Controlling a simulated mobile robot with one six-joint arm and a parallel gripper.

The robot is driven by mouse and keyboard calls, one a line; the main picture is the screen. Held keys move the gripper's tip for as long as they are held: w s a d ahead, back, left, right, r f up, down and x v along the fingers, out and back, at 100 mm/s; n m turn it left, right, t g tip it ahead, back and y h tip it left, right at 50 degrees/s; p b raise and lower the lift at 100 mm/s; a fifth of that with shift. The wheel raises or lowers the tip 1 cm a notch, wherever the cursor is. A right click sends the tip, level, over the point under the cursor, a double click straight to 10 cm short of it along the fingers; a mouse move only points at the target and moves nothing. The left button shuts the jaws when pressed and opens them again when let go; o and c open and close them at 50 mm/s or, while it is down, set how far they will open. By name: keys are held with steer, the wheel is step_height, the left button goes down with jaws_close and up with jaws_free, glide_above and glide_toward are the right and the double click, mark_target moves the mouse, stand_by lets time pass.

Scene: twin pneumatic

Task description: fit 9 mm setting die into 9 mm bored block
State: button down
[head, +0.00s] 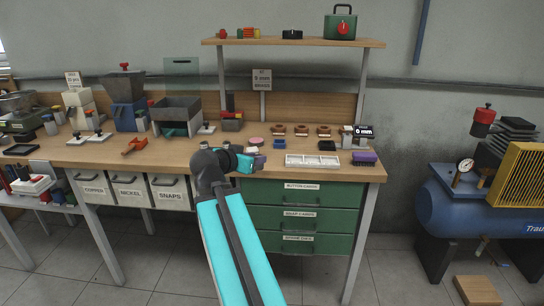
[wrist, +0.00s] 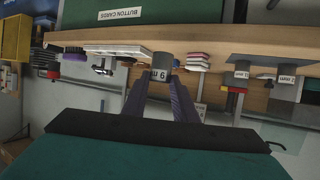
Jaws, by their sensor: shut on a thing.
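My gripper (wrist: 161,92) is shut on a short grey cylinder (wrist: 162,66) with a white "mm" label, which I take to be the setting die. Its digit is hard to read at this angle. In the head view my gripper (head: 258,161) is at the front edge of the bench, near its middle, partly hidden behind my wrist. The die cannot be made out there. I cannot tell for sure which thing is the 9 mm bored block. A small device (head: 362,136) at the bench's right end carries a dark "6 mm" label.
Several brown round pieces (head: 302,130) stand behind a white tray (head: 312,160) and a purple brush (head: 365,158). Green drawers (head: 300,195) are under the bench (head: 215,149). A grey hopper box (head: 177,110) stands to the left. A blue compressor (head: 455,210) is at the right.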

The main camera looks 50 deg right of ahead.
steer(key=w+a+f+n+t+y, duration=0.2)
steer(key=w+a+f+n+t, duration=0.15)
steer(key=w+a, duration=0.7)
steer(key=w+a+f+n+t+y, duration=0.3)
steer(key=w+a, duration=0.5)
steer(key=a, duration=0.6)
steer(key=w+a+r+n+t+y, duration=0.2)
steer(key=w+a+n+y, duration=0.2)
steer(key=a, duration=0.6)
steer(key=w+a+r+n+t+y, duration=0.2)
steer(key=w+a+n+y, duration=0.2)
steer(key=a, duration=0.6)
steer(key=shift+n, duration=0.65)
steer(key=shift+a+t, duration=0.2)
steer(key=shift+t, duration=0.05)
